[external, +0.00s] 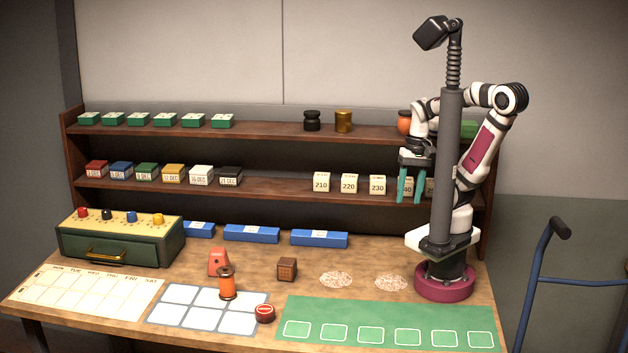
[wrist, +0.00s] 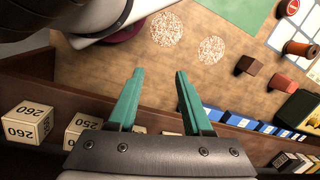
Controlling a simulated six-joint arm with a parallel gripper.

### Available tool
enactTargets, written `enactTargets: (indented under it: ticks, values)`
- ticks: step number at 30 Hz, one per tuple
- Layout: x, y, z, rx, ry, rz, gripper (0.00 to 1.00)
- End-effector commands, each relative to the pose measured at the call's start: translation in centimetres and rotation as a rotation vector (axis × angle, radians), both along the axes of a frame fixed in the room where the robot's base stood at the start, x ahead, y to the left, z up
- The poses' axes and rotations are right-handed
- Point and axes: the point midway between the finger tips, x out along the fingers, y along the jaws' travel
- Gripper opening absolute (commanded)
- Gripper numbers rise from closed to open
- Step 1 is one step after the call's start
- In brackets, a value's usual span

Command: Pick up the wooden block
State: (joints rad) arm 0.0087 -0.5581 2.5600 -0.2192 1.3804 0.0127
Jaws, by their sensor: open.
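The wooden block (external: 287,269) is a small brown cube on the table, between the red wedge-shaped piece and the speckled round patches. It also shows in the wrist view (wrist: 249,66), at the upper right, beyond my fingertips. My gripper (external: 410,190) has teal fingers and hangs in front of the lower shelf at the right, well above and to the right of the block. In the wrist view my gripper (wrist: 159,75) is open, with nothing between its fingers. The block is apart from it and unobstructed.
Numbered cream blocks (external: 349,184) stand on the lower shelf (external: 270,187) close to my gripper. A red wedge (external: 218,262) and an orange spool (external: 227,284) stand left of the block. Two speckled patches (external: 336,279) lie to its right. Blue boxes (external: 319,238) lie behind.

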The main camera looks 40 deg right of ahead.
Motion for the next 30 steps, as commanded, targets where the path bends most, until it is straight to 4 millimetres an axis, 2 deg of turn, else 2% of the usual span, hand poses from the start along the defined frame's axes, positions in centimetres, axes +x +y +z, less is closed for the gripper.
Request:
enactTargets:
  ticks: [11,18,19,27,29,30]
  values:
    - [0.0,0.0,0.0,0.000,0.000,0.000,0.50]
    - [0.0,0.0,0.0,0.000,0.000,0.000,0.91]
    - [0.0,0.0,0.0,0.000,0.000,0.000,0.94]
    - [0.2,0.1,-0.1,0.002,-0.003,0.010,0.94]
    - [1.5,0.8,-0.8,0.007,-0.024,0.056,0.94]
    - [3.1,1.8,-1.6,0.013,-0.053,0.108,0.94]
